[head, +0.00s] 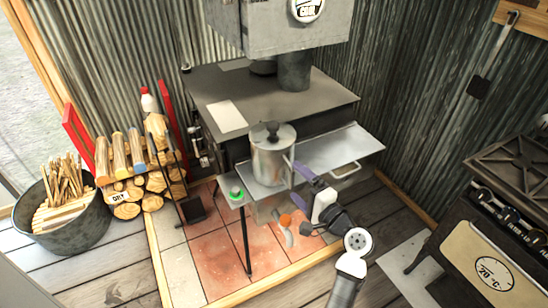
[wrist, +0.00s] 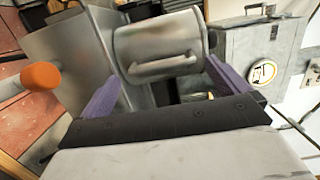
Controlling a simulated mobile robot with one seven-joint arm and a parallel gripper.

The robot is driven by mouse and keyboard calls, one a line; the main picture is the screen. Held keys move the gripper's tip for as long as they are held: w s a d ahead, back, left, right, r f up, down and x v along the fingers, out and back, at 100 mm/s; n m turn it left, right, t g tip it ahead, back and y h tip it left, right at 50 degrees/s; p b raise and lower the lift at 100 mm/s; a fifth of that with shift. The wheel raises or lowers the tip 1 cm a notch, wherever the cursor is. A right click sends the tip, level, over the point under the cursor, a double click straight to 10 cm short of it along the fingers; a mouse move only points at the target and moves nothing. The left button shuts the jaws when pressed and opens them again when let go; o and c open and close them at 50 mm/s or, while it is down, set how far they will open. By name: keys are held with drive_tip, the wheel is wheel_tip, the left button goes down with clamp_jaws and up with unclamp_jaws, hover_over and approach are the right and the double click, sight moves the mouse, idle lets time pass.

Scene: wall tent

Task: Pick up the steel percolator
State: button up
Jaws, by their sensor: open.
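The steel percolator (head: 268,160), a shiny cylinder with a dark lid knob, stands upright on the stove's metal side shelf (head: 335,150). Its handle is on the side toward my gripper. My gripper (head: 297,182) has purple fingers and is beside the percolator at its right. In the wrist view, the percolator (wrist: 150,38) appears sideways, its handle facing the camera. My open gripper (wrist: 160,85) has one finger toward each end of the handle. Nothing is held between the fingers. I cannot tell whether a finger touches the percolator.
The dark stove (head: 280,90) stands behind the percolator, with a grey box (head: 282,25) above. An orange-ended part (head: 285,220) is below the shelf; it also shows in the wrist view (wrist: 40,76). A cooker (head: 500,245) stands at right, a firewood rack (head: 130,170) at left.

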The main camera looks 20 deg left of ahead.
sight(291, 175)
drive_tip(key=p+x, duration=0.1)
drive_tip(key=x, duration=0.3)
drive_tip(key=shift+w+d+r, duration=0.1)
drive_tip(key=shift+w+r, duration=0.05)
drive_tip(key=shift+r, duration=0.05)
drive_tip(key=shift+w+a+f, duration=0.1)
drive_tip(key=shift+w+a, duration=0.1)
drive_tip(key=shift+a, duration=0.15)
drive_tip(key=c, duration=1)
drive_tip(key=shift+c, duration=0.2)
